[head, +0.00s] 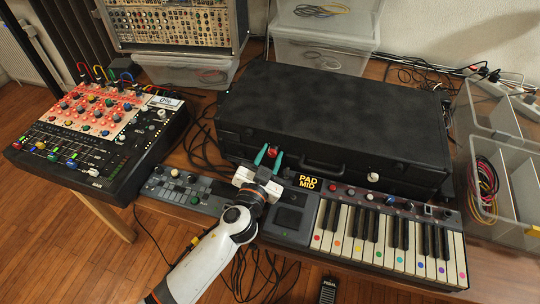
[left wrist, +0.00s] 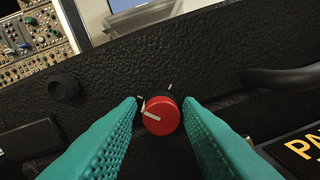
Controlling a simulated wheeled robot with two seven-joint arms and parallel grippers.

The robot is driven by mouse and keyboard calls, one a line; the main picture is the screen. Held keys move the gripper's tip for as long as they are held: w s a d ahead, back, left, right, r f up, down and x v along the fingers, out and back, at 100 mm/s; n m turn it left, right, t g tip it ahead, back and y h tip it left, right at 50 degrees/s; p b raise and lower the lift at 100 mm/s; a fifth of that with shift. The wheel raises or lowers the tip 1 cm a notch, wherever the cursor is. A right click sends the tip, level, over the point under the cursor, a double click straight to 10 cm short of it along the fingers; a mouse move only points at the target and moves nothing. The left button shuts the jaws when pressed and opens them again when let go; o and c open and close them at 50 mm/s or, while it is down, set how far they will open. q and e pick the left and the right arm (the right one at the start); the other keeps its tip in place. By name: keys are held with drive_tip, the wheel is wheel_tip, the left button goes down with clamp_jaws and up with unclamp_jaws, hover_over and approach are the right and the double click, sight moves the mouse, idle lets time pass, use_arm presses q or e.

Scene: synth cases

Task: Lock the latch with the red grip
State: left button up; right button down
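The latch with the red grip (head: 273,152) is on the front of a closed black case (head: 335,110). In the left wrist view its round red knob (left wrist: 162,117) carries a white line pointing to the left and slightly up. Two pale tick marks show on the case around it, one at its upper left and one at its upper right. My left gripper (head: 270,154) is open, with one teal finger on each side of the red knob. In the left wrist view small gaps seem to show between knob and fingers; contact is hard to tell. My right gripper is not in view.
A black knob (left wrist: 63,88) sits left of the latch, and the case's handle (head: 318,167) to its right. A keyboard (head: 385,235) lies close in front of the case. A mixer (head: 100,130) stands left, a clear divided bin (head: 500,185) right.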

use_arm(q)
clamp_jaws()
drive_tip(key=shift+m, duration=0.4)
drive_tip(key=m, duration=0.3)
drive_tip(key=shift+m+p, duration=0.35)
drive_tip(key=shift+m, duration=0.05)
drive_tip(key=m+p, duration=0.1)
drive_tip(key=m, duration=0.3)
drive_tip(key=m+p, duration=0.1)
drive_tip(key=m, duration=0.4)
drive_tip(key=shift+m, duration=0.3)
drive_tip(key=shift+m+y+p, duration=0.3)
drive_tip(key=shift+m+y, duration=0.1)
drive_tip(key=shift+m, duration=1.3)
